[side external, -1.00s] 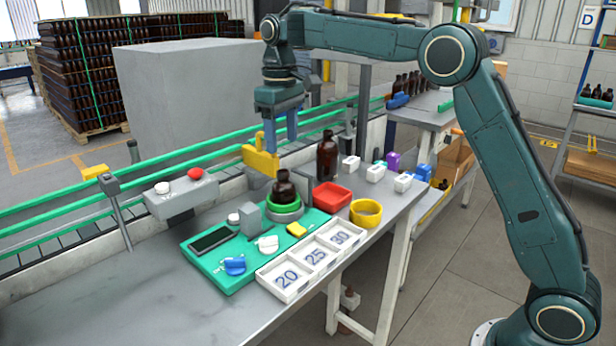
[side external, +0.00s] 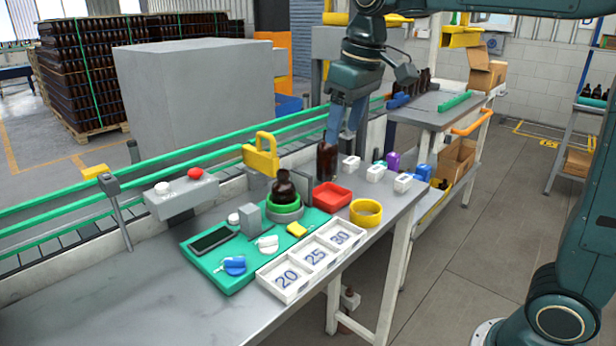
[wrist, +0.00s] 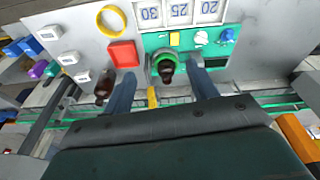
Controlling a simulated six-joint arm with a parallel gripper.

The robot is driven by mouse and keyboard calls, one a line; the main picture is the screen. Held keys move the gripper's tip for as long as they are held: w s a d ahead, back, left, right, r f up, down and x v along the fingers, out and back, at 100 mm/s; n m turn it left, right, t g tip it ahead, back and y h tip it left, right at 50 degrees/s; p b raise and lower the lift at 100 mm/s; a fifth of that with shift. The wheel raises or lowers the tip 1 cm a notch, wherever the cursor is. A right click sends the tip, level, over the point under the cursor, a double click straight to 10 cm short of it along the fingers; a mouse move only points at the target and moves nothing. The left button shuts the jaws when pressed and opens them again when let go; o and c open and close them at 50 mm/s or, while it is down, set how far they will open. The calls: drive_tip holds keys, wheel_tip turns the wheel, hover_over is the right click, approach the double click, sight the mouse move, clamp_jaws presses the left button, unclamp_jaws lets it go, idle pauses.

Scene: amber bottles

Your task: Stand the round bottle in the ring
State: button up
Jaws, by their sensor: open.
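The round brown bottle (side external: 284,186) stands upright at the green ring (side external: 284,207), which sits on a grey round base at the green board's back right. Its bottom is inside the ring's outline and hidden by the rim. In the wrist view the bottle (wrist: 167,74) and green ring (wrist: 156,57) show between my fingers, some distance beyond them. My gripper (side external: 339,125) is open and empty, apart from the bottle. In the side view its fingers are above and behind the taller brown bottle (side external: 327,162); in the wrist view that bottle (wrist: 104,90) lies outside the left finger.
A red tray (side external: 331,195), a yellow ring (side external: 366,212) and a numbered white tray (side external: 311,258) stand near the round bottle. A yellow bracket (side external: 262,155) is behind it. Small white blocks (side external: 375,173) lie further right. The bench's front left is clear.

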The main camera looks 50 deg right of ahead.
drive_tip(key=s+f+t, duration=0.1)
drive_tip(key=s+f, duration=0.1)
drive_tip(key=s, duration=0.4)
drive_tip(key=s+f+m+t, duration=0.1)
drive_tip(key=s+f, duration=0.2)
drive_tip(key=s, duration=0.4)
drive_tip(key=s+f+t, duration=0.1)
drive_tip(key=s+f, duration=0.2)
drive_tip(key=s, duration=0.4)
drive_tip(key=shift+s+d+f, duration=0.15)
drive_tip(key=shift+d+f, duration=0.1)
drive_tip(key=shift+d, duration=0.05)
